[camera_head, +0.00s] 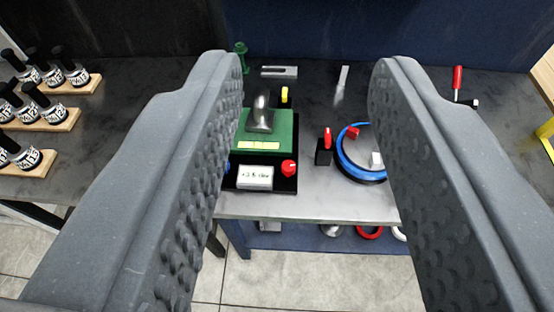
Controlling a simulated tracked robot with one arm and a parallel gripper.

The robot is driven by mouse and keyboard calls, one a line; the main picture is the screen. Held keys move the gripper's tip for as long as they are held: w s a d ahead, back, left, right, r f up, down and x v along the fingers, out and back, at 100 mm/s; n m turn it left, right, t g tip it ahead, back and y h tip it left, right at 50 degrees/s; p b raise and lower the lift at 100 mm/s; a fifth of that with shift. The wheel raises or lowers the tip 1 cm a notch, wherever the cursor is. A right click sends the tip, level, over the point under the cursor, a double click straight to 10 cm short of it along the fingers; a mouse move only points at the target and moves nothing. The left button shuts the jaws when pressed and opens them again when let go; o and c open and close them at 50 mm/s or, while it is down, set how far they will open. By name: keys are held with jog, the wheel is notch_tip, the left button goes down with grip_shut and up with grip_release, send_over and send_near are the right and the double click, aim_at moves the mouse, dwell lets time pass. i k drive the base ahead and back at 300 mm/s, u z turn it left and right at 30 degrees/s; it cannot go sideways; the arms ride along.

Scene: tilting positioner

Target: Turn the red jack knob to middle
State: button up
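The red jack knob (289,168) sits at the front right corner of the positioner's black base (285,186). The positioner's green block (262,133) stands behind, with a grey metal part (261,115) on top. My gripper (304,75) is open and empty, its two grey fingers framing the positioner from a distance. The left finger covers part of the positioner's left side. The knob's exact setting is too small to read.
A blue ring (346,163) and a black block with a red lever (324,150) stand on the grey bench (315,205) to the right. Bottles in wooden racks (42,121) are at the left. A red-handled tool (457,80) lies at the back right.

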aim_at(289, 166)
jog(key=u, duration=0.45)
jog(key=k, duration=0.9)
jog(key=z, duration=0.95)
jog(key=i, duration=1.65)
jog(key=u, duration=0.05)
